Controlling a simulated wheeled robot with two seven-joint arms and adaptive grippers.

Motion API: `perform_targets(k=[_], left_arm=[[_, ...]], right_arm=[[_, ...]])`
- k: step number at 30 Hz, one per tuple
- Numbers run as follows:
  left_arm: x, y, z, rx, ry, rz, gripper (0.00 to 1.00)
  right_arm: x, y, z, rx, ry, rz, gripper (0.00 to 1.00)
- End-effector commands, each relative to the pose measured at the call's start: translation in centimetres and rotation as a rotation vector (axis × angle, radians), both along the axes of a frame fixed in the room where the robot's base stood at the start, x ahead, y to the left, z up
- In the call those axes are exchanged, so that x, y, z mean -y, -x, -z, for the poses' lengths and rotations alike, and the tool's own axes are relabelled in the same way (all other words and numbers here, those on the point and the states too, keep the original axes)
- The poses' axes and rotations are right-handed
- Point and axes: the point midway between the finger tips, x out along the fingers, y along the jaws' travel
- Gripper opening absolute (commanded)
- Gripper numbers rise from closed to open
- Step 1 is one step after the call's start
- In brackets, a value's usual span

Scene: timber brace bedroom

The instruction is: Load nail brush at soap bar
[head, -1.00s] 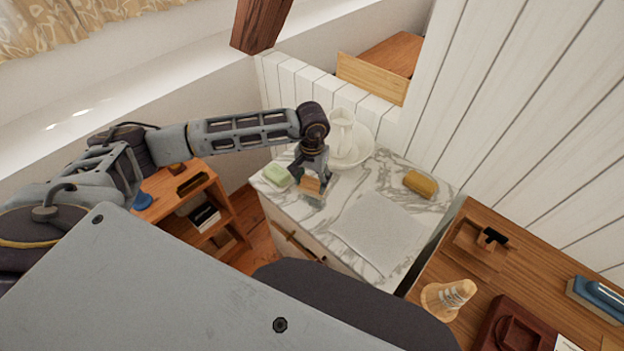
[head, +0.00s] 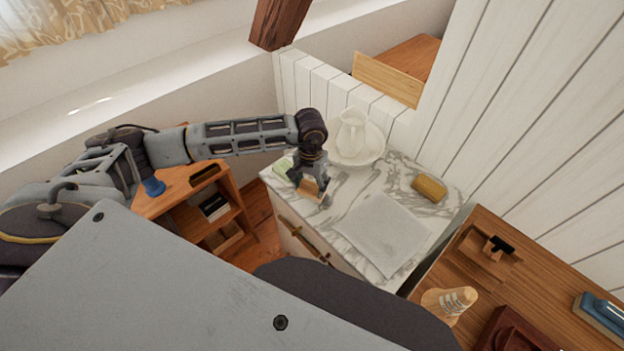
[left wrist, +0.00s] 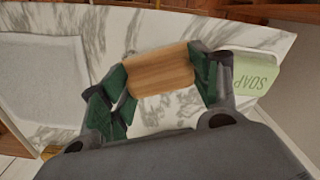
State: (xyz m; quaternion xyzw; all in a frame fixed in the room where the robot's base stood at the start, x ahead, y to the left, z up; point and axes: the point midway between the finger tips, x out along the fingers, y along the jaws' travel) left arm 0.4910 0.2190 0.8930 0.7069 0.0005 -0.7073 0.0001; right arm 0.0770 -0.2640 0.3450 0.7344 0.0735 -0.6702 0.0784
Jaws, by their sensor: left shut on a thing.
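The nail brush shows as a wooden block (head: 308,190) under my left gripper (head: 311,184), above the marble top (head: 355,185). In the left wrist view the wooden block (left wrist: 162,70) sits between the green-padded fingers of my left gripper (left wrist: 160,78), which is shut on it. Its bristles are hard to make out. The pale green soap bar (head: 281,167) lies near the left edge of the marble top, partly hidden by my gripper. In the left wrist view the soap bar (left wrist: 255,76), lettered SOAP, is just right of the fingers and apart from the brush. My right gripper is out of view.
A white jug (head: 351,128) stands in a basin (head: 372,150) behind my gripper. A grey cloth (head: 383,232) and a yellow-brown block (head: 429,188) lie to the right. A wooden shelf unit (head: 225,190) stands left, a wooden table (head: 480,260) right.

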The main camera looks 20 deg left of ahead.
Motion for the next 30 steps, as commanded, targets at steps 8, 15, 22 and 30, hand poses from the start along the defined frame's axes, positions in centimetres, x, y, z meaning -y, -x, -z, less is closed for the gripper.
perform_targets(k=[8,15,22,30], left_arm=[[-0.1,0.9,0.1,0.0,0.001,-0.014,0.43],[-1.0,-0.2,-1.2,0.0,0.003,-0.074,0.43],[-3.8,-2.9,-3.6,0.001,0.002,-0.194,0.43],[-7.2,-5.4,-6.0,0.0,0.002,-0.511,0.43]], right_arm=[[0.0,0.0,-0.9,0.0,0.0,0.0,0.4],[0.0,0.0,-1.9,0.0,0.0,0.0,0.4],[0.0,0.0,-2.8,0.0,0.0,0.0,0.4],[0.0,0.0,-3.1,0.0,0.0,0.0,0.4]])
